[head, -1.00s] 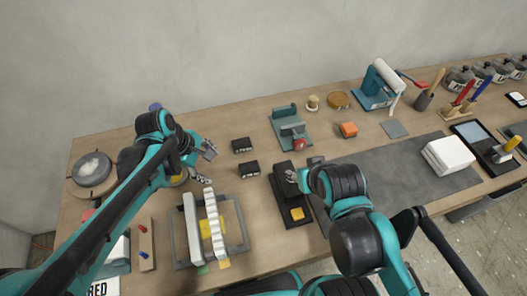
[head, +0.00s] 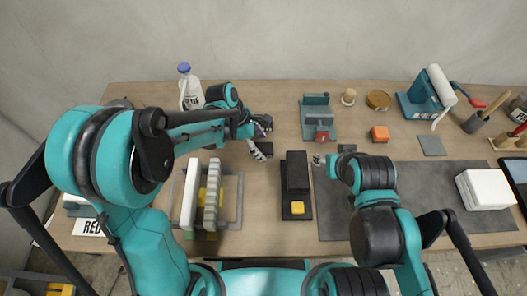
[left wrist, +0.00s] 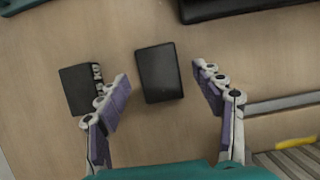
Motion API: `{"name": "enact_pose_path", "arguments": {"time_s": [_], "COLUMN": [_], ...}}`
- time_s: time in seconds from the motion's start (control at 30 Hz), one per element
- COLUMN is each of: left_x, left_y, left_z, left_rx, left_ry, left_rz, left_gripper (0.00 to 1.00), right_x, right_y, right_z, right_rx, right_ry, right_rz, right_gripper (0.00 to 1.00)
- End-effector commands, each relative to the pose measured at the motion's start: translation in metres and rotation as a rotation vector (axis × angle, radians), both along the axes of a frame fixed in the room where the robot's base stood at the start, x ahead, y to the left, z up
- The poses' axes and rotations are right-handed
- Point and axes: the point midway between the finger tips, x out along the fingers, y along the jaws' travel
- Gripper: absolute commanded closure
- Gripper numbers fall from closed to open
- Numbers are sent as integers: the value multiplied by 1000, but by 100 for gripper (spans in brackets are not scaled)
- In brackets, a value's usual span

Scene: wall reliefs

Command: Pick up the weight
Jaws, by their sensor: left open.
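Two small black blocks, which look like the weights, lie on the wooden table. In the left wrist view one black block (left wrist: 160,72) lies between the fingertips, with a plain dark top. The other black block (left wrist: 82,88), with white lettering on its side, lies left of the left finger. In the head view one block (head: 266,149) shows beside the fingers; the other is mostly hidden by the gripper. My left gripper (head: 262,138), also in the left wrist view (left wrist: 161,80), is open and holds nothing. My right gripper (head: 320,160) is small and partly hidden beside a black device.
The black device (head: 297,172) with a yellow pad (head: 297,208) stands right of the blocks. A grey frame (head: 238,200) with two bars is in front of the left gripper. A teal fixture (head: 318,110) stands behind. A bottle (head: 190,93) stands behind my left arm.

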Motion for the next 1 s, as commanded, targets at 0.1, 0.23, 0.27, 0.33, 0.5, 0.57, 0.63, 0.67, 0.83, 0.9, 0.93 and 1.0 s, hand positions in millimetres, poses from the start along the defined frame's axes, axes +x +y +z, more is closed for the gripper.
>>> {"name": "enact_pose_path", "arguments": {"time_s": [0.1,0.23,0.27,0.33,0.5,0.57,0.63,0.67,0.83,0.9,0.93,1.0], "left_x": [1,0,0,0,0,0,0,0,0,0,0,0], "left_y": [-4,-4,-4,-4,-4,-4,-4,-4,-4,-4,-4,-4], "left_z": [-11,-10,-10,-10,-9,-10,-9,-9,-9,-7,-6,-2], "left_rx": [0,0,0,0,0,0,-1,-1,-1,-1,-1,-1], "left_ry": [0,0,0,0,0,0,0,0,0,0,0,0], "left_rz": [1,1,1,1,1,0,0,0,0,0,0,0], "left_gripper": [33,33,33,46,91,100,100,100,100,100,100,100], "right_x": [0,0,0,0,0,0,0,0,0,0,0,0], "right_y": [0,0,0,0,0,0,0,0,0,0,0,0], "right_z": [-5,-4,-4,-4,-4,-4,-4,-4,-4,-3,-2,0], "right_rx": [0,0,0,0,0,0,0,0,0,0,0,0], "right_ry": [0,0,0,0,0,0,0,0,0,0,0,0], "right_rz": [0,0,0,0,0,0,0,0,0,0,0,0], "right_gripper": [52,52,52,52,52,52,52,52,52,52,52,52]}}
